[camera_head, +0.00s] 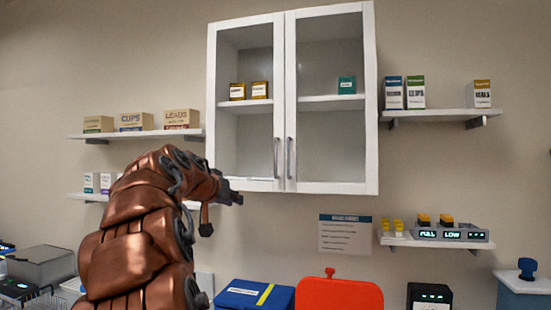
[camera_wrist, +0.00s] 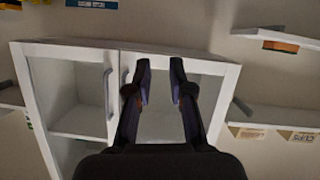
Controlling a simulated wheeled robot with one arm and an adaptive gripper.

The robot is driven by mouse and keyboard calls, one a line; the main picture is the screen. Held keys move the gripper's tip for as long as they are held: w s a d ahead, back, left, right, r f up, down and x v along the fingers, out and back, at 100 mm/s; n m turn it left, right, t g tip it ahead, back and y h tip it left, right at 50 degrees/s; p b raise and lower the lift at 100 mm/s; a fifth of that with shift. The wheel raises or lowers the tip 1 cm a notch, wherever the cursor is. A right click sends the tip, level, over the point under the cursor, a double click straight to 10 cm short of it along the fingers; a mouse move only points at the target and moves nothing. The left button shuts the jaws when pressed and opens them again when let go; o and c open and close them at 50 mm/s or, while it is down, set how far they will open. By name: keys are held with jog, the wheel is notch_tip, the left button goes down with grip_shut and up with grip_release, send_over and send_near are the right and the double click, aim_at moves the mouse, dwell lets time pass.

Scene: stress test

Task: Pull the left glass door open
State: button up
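A white wall cabinet (camera_head: 292,187) has two glass doors, both shut. The left glass door (camera_head: 245,95) has a vertical metal handle (camera_head: 276,158) near its inner edge; the right door's handle (camera_head: 289,158) is beside it. My gripper (camera_head: 236,192) is just below the left door's lower edge, left of the handle. The wrist view is upside down, so the left door (camera_wrist: 208,95) is on the right there. My gripper (camera_wrist: 160,82) is open, its two fingers apart with nothing between them.
Shelves with boxes flank the cabinet: an upper left shelf (camera_head: 135,135) and an upper right shelf (camera_head: 430,115). A sign (camera_head: 345,234) hangs below.

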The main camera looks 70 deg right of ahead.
aim_at(275, 154)
jog(key=s+d+r+m+h, duration=0.1)
jog(key=d+r, duration=0.2)
jog(key=r, duration=0.1)
jog(key=s+d+r+m+g+h, duration=0.1)
jog(key=s+d+r, duration=0.1)
jog(key=d+r, duration=0.1)
jog(key=s+d+r+m+g+h, duration=0.1)
jog(key=s+d+r+h, duration=0.1)
jog(key=r, duration=0.3)
jog(key=shift+s+d+p, duration=0.2)
jog(key=shift+d+p, duration=0.1)
jog(key=shift+d, duration=0.5)
jog(key=d+p, duration=0.1)
jog(key=d, duration=0.1)
jog(key=d+p, duration=0.1)
jog(key=d, duration=0.1)
jog(key=shift+s+d+r, duration=0.1)
jog(key=shift+s+d, duration=0.1)
jog(key=shift+d, duration=0.2)
jog(key=shift+d+f+p, duration=0.2)
jog(key=shift+d+p, duration=0.1)
jog(key=shift+d, duration=0.45)
grip_shut()
